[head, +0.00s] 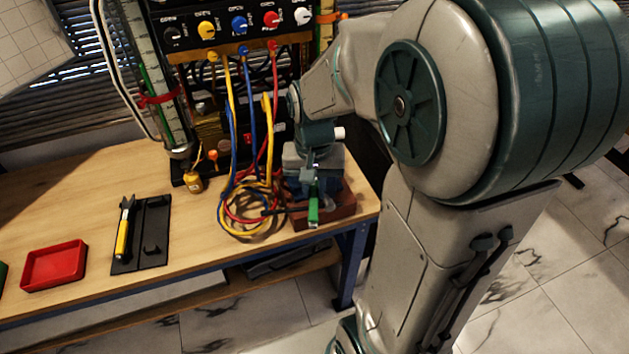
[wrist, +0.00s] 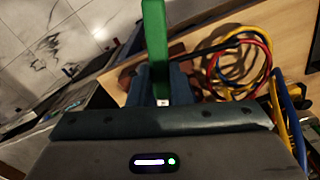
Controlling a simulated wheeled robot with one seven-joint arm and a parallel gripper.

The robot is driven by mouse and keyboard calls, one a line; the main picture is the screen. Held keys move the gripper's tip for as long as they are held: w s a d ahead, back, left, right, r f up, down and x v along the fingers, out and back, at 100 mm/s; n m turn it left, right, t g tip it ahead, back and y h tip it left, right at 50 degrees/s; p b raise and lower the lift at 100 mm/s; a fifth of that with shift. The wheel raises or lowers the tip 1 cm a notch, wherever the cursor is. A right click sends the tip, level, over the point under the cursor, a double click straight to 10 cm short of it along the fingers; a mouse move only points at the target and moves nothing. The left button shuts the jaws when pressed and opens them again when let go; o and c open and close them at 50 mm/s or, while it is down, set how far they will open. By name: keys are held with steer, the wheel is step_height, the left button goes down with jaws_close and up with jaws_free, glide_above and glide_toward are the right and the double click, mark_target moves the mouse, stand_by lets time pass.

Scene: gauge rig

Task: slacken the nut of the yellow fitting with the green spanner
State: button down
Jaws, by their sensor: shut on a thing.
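The green spanner (head: 313,208) is in my gripper (head: 312,162), with its green handle pointing towards the front edge of the bench. In the wrist view the green handle (wrist: 155,45) stretches away from the gripper (wrist: 162,103). My gripper is shut on it, over a blue vice-like block (head: 334,174) on a reddish-brown base (head: 335,208). The spanner's jaw end is hidden, and I cannot tell whether it touches a nut. I cannot make out the yellow fitting or its nut; a yellow hose (head: 268,125) runs close to the left of my gripper.
Coiled red, blue and yellow hoses (head: 250,222) lie just left of the base. A panel with coloured knobs (head: 238,25) stands behind. A yellow-handled tool (head: 122,238) lies on a black holder (head: 154,235), beside a red tray (head: 54,266). The bench between is clear.

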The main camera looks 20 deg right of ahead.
steer(key=shift+s+a, duration=0.25)
steer(key=shift+s, duration=0.35)
steer(key=shift+r+p, duration=1.8)
steer(key=shift+r, duration=0.5)
steer(key=shift+f, duration=0.1)
